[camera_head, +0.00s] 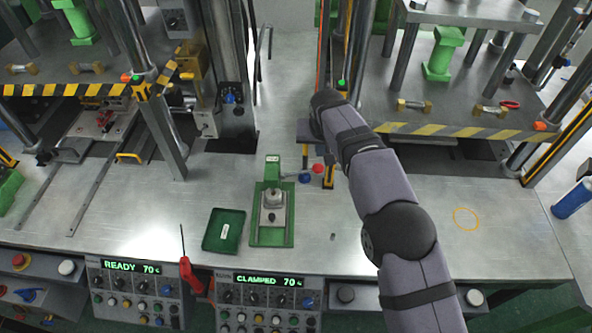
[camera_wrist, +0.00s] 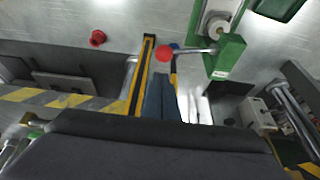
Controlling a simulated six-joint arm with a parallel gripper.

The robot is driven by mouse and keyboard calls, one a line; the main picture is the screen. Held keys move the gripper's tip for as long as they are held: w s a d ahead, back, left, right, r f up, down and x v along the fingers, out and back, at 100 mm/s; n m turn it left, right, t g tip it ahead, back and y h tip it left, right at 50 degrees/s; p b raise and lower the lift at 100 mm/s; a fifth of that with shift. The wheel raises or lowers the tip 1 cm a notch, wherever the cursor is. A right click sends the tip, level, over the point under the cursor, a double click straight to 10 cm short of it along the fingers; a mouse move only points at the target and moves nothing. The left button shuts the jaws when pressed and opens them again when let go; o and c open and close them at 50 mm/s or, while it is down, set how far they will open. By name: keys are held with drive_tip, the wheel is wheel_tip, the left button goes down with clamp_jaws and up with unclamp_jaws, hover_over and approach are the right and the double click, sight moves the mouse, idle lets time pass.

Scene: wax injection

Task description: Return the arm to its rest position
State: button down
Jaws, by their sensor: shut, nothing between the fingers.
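My arm (camera_head: 375,190) rises from the lower right of the head view and reaches up and left over the bench, bent at its elbow. Its far end is beside the right machine's front left corner, and the fingers are hard to make out there. In the wrist view my gripper (camera_wrist: 161,82) is shut and empty, its dark blue-grey fingers together. The green clamp fixture (camera_head: 272,215) stands to the left and nearer in the head view. A lever with a red ball (camera_wrist: 165,52) extends from it and appears just beyond the fingertips; contact cannot be told.
A green tray (camera_head: 224,230) lies left of the fixture. A red-handled screwdriver (camera_head: 189,275) is at the front edge. The right machine's striped edge (camera_head: 470,132) is close to the arm. Panels read READY (camera_head: 132,267) and CLAMPED (camera_head: 268,280).

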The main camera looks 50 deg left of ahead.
drive_tip(key=w+d+m+h+b, duration=0.1)
drive_tip(key=w+d, duration=0.2)
drive_tip(key=d, duration=0.8)
drive_tip(key=w+d+m+h+b, duration=0.1)
drive_tip(key=w+d+m+b, duration=0.15)
drive_tip(key=d, duration=0.75)
drive_tip(key=w+d+m, duration=0.1)
drive_tip(key=w+d, duration=0.2)
drive_tip(key=d, duration=0.8)
drive_tip(key=s+d+f+m+g+h+b, duration=0.1)
drive_tip(key=s+d, duration=0.3)
drive_tip(key=d, duration=0.5)
drive_tip(key=s+d+f+m+g+b, duration=0.15)
drive_tip(key=s+d, duration=0.25)
drive_tip(key=d, duration=0.4)
drive_tip(key=s+d+f+m, duration=0.1)
drive_tip(key=s+d+f, duration=0.1)
drive_tip(key=s+d, duration=0.2)
drive_tip(key=s+d+f+m+b, duration=0.1)
drive_tip(key=s+d+f, duration=0.1)
drive_tip(key=s+d, duration=0.3)
drive_tip(key=s, duration=0.4)
drive_tip(key=shift+s+g, duration=0.2)
drive_tip(key=shift+g, duration=0.15)
drive_tip(key=shift+f, duration=0.1)
